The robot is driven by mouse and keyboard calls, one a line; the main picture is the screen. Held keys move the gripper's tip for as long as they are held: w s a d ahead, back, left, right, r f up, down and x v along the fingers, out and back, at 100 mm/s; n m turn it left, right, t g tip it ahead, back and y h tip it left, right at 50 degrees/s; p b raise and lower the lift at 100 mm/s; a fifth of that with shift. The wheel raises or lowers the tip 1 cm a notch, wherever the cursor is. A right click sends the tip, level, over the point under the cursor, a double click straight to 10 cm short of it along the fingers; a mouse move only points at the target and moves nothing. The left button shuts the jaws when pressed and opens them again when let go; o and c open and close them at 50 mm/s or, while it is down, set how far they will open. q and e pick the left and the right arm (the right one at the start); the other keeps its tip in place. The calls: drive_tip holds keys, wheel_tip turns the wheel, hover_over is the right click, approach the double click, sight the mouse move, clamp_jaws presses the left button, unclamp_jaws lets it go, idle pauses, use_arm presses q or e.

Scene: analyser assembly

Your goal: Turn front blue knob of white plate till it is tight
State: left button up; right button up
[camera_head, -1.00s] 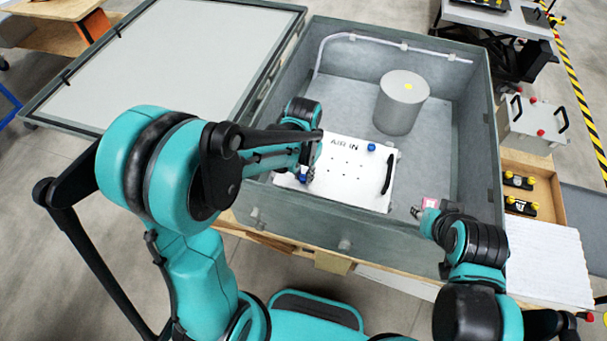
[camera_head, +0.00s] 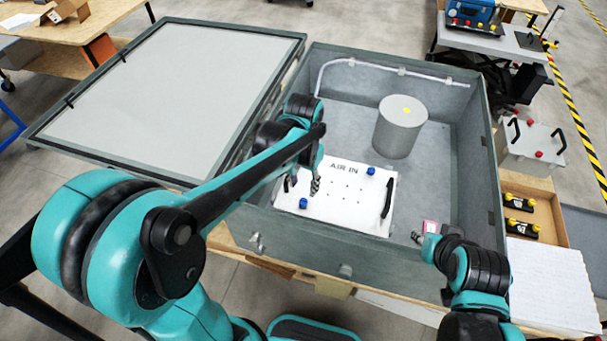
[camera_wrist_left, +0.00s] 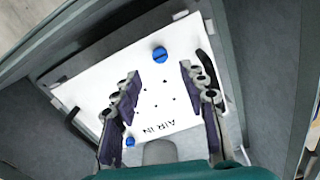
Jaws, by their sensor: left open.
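The white plate (camera_head: 345,212), marked AIR IN, lies in the grey box. Its front blue knob (camera_head: 303,203) is at the front left; a second blue knob (camera_head: 371,170) is at the back right. In the left wrist view the plate (camera_wrist_left: 88,85) is upside down, with the front knob (camera_wrist_left: 160,55) at the top and the back knob (camera_wrist_left: 130,141) low on the left. My left gripper (camera_head: 303,184) is open and empty above the plate; its fingers (camera_wrist_left: 160,69) spread either side of the front knob's line, not touching it. My right gripper (camera_head: 417,238) is right of the plate, its jaws too small to judge.
A grey cylinder (camera_head: 400,128) stands behind the plate in the box. A black handle (camera_head: 387,198) rises at the plate's right edge. A pipe (camera_head: 400,70) runs along the back wall. The grey lid panel (camera_head: 170,95) lies left of the box.

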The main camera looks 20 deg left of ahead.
use_arm(q)
wheel_tip(320, 180, up, 4)
drive_tip(key=shift+r, duration=0.15)
idle(0.6)
